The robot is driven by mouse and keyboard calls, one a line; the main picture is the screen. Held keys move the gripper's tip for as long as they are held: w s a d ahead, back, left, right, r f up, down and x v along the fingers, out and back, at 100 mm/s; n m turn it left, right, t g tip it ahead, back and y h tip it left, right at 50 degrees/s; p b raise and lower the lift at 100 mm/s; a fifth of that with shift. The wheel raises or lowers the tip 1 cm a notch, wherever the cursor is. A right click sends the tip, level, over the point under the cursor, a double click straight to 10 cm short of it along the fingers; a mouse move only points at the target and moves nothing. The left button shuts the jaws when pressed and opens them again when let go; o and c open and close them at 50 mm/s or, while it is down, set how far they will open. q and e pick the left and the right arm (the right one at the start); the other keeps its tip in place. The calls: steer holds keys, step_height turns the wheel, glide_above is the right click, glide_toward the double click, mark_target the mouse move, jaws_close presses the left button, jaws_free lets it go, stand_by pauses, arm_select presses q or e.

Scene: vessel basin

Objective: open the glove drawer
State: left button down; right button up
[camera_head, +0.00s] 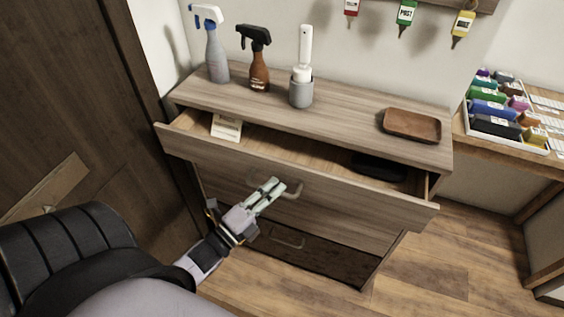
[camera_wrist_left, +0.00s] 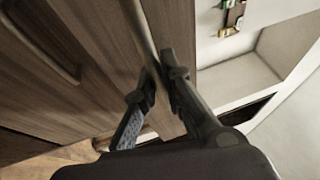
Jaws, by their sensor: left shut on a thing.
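The wooden dresser (camera_head: 300,120) has its top drawer (camera_head: 330,190) pulled partly out, so its inside shows. In the left wrist view the handle (camera_wrist_left: 143,28) runs between the fingers of the left gripper (camera_wrist_left: 160,78). Inside the drawer lie a white printed card or packet (camera_head: 227,127) at the left and a dark flat item (camera_head: 378,166) at the right. My right gripper is not in view.
A lower drawer with its own handle (camera_head: 288,238) is below. On the dresser top stand spray bottles (camera_head: 217,58), a brush in a grey holder (camera_head: 301,90) and a brown tray (camera_head: 411,126). A dark door (camera_head: 70,90) is close at left. Floor is free at right.

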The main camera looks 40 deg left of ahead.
arm_select(q)
steer(key=s+d+p, duration=0.1)
steer(key=s, duration=0.6)
steer(key=shift+d, duration=0.3)
steer(key=c, duration=1.7)
jaws_free()
steer(key=shift+w, duration=0.1)
steer(key=v, duration=1.2)
